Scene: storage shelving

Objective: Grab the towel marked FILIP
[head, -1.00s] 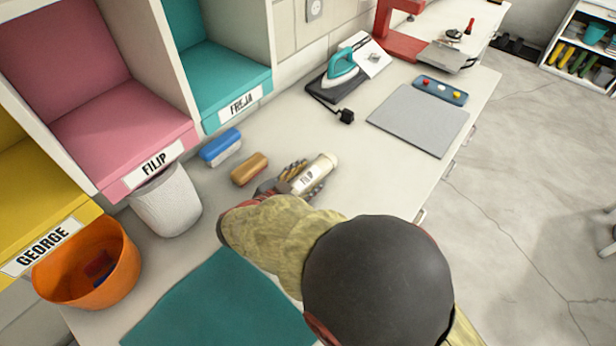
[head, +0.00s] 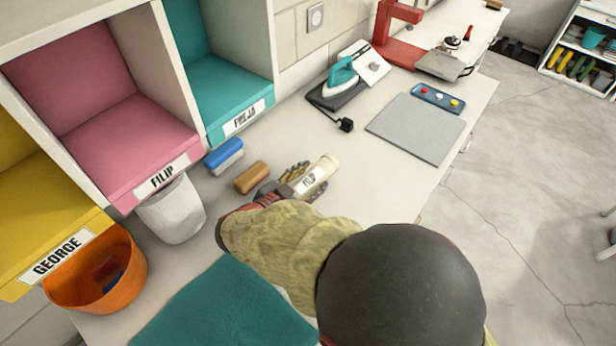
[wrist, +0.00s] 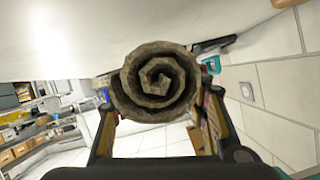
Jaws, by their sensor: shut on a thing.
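A rolled cream towel (head: 327,165) with a white label reading FILIP lies across my gripper (head: 303,182) above the white counter in the head view. The fingers are shut around the towel, one on each side. In the wrist view the towel (wrist: 157,82) shows end-on as a brownish spiral between the two fingers (wrist: 155,125). My sleeved arm hides part of the counter below it. I cannot tell from the head view how far the towel is off the counter.
Pink FILIP (head: 133,150), teal FREJA (head: 228,90) and yellow GEORGE (head: 45,215) cubbies stand at the left. A blue brush (head: 223,155), brown brush (head: 252,177), white bin (head: 172,212), orange bucket (head: 75,290), teal cloth (head: 222,308), iron (head: 340,77) and grey mat (head: 416,127) surround the arm.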

